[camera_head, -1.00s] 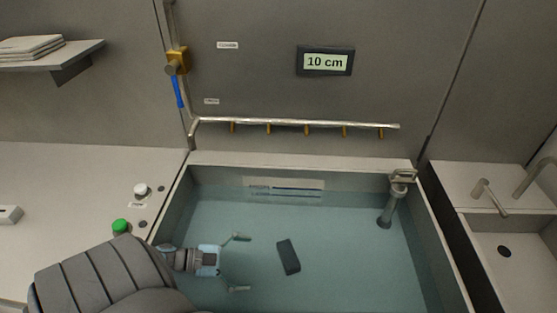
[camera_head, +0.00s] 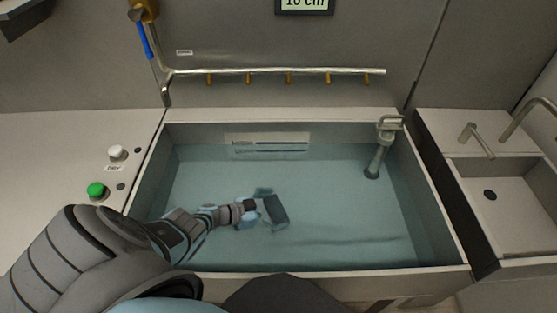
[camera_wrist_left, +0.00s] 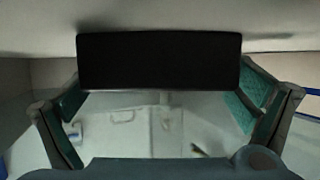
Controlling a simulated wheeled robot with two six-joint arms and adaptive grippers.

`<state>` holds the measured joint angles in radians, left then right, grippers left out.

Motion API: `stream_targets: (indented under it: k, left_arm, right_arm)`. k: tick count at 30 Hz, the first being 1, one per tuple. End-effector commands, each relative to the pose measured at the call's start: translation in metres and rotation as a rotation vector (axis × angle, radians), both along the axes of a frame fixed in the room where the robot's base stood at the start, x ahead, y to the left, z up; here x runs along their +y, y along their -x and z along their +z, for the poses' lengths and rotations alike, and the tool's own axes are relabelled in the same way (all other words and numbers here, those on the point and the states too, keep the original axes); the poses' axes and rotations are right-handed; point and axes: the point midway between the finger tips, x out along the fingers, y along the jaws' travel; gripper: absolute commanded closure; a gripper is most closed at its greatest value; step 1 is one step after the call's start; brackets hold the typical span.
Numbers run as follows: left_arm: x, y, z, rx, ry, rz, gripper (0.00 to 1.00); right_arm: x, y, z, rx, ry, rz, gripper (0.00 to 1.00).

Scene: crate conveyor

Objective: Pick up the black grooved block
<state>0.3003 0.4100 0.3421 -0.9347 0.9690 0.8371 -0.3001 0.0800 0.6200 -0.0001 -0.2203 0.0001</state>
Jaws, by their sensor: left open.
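The black block (camera_head: 277,209) lies in the water-filled basin (camera_head: 440,235), left of its middle. Its grooves cannot be made out. My left gripper (camera_head: 271,208) reaches into the basin from the left, with its open fingers on the far and near sides of the block. In the left wrist view the dark block (camera_wrist_left: 160,62) spans most of the gap between the green-padded fingers (camera_wrist_left: 158,106). I cannot tell whether either finger touches it. My right gripper is not in view.
The basin walls surround the arm. A drain pipe (camera_head: 375,160) stands in the basin's back right corner, and a hooked rail (camera_head: 290,72) runs along the wall behind. A green button (camera_head: 96,190) is on the left counter. Water to the block's right is clear.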

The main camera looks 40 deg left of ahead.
Motion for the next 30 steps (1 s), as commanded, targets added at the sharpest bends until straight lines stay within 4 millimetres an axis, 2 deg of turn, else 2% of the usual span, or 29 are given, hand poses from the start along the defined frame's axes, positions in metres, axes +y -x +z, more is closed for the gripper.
stream_targets:
  k: [4,14,23,26,30]
  left_arm:
    - [0.0,0.0,0.001,0.0,0.0,0.0,0.0]
    - [0.0,0.0,0.002,-0.002,0.001,-0.001,0.53]
    - [0.0,0.0,0.009,-0.001,0.0,-0.001,0.53]
    - [0.0,0.0,0.023,-0.001,0.002,-0.002,0.53]
    - [0.0,0.0,0.062,-0.002,0.0,-0.003,0.53]
  right_arm:
    - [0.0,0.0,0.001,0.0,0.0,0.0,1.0]
    - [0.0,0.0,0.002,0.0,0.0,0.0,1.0]
    - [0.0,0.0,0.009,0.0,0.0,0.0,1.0]
    - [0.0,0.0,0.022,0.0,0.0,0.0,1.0]
    - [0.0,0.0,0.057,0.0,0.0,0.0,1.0]
